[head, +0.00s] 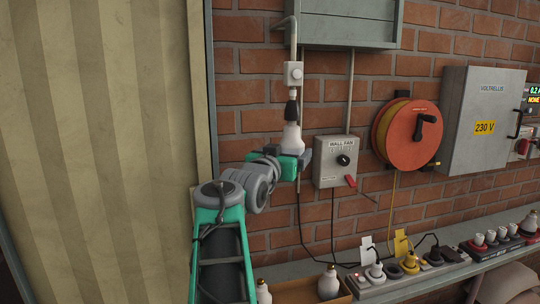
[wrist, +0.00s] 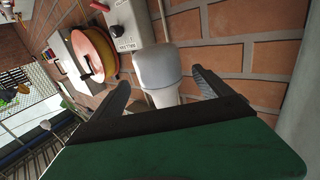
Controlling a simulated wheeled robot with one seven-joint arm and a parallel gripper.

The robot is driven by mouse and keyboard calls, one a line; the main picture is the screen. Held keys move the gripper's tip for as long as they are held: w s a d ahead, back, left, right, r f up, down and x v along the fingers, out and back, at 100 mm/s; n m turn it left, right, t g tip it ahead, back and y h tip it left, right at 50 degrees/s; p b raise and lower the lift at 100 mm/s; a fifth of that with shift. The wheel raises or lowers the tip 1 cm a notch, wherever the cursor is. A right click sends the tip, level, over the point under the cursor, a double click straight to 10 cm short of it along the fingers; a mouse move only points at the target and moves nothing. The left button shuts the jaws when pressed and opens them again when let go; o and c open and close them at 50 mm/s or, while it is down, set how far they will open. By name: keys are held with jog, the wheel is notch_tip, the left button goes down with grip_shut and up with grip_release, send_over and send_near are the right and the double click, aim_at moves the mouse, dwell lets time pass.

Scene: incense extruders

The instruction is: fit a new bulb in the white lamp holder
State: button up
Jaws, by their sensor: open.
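A white bulb (head: 292,138) hangs upright below a black neck piece (head: 291,108), under a small white box (head: 294,74) on the wall conduit. I cannot tell which part here is the white lamp holder. My gripper (head: 295,155) is at the lower end of this bulb. In the wrist view my gripper (wrist: 160,82) is open, one dark finger on each side of a pale rounded body (wrist: 158,66), with gaps visible. Two more bulbs stand below: one (head: 328,282) in a wooden tray (head: 300,292), another (head: 263,292) at its left, partly cut off.
A wall fan switch box (head: 338,160) with a red lever is close right of my gripper. An orange cable reel (head: 408,134) and a grey 230 V cabinet (head: 484,118) are further right. A shelf (head: 420,283) below carries plugs and sockets. A striped panel (head: 95,120) fills the left.

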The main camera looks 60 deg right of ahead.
aim_at(292, 145)
jog(key=shift+d+r, duration=0.2)
jog(key=shift+d, duration=0.3)
jog(key=d+p, duration=0.1)
jog(key=d, duration=0.1)
jog(key=d+p, duration=0.1)
jog(key=d, duration=0.1)
jog(key=w+d, duration=0.1)
jog(key=d, duration=0.1)
jog(key=shift+d+f+p, duration=0.15)
jog(key=shift+d+p, duration=0.25)
jog(key=shift+c, duration=0.4)
jog(key=c, duration=1.4)
jog(key=shift+w+a+n+t+b, duration=0.1)
jog(key=shift+w+n+t+b, duration=0.1)
jog(key=shift+n+t+b, duration=0.85)
jog(key=shift+w+n+t+y+b, duration=0.15)
jog(key=shift+n+t+y+b, duration=0.55)
jog(key=shift+t, duration=0.65)
